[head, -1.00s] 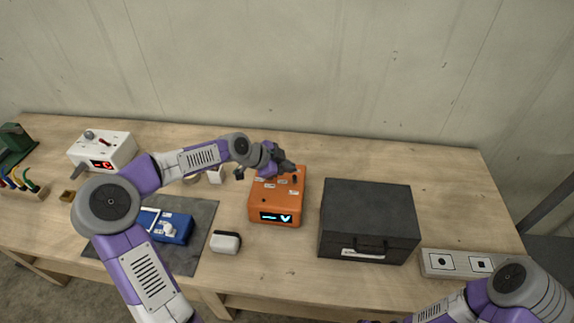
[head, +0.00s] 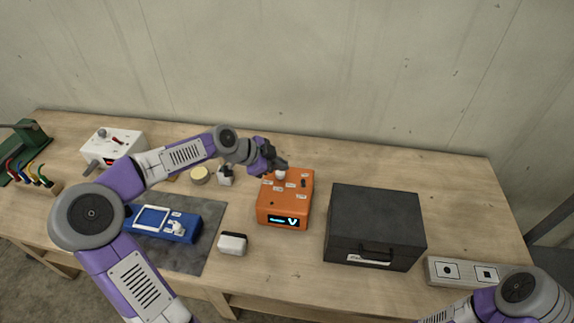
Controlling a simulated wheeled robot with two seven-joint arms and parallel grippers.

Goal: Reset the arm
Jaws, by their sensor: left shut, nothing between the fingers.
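My left arm reaches in from the left over the workbench. My left gripper (head: 279,164) is shut and empty, at the back left edge of an orange box (head: 284,213). From this view I cannot tell whether it touches the box. The orange box has small white labels, knobs on top and a lit display on its front. A white knob shows just below the gripper tip. My right arm shows at the bottom right, and its gripper is out of the picture.
A black case (head: 374,215) stands right of the orange box, with a white panel (head: 463,271) beyond it. A blue device (head: 163,223) lies on a grey mat (head: 205,258). A white object (head: 232,244) sits in front. The back right of the bench is clear.

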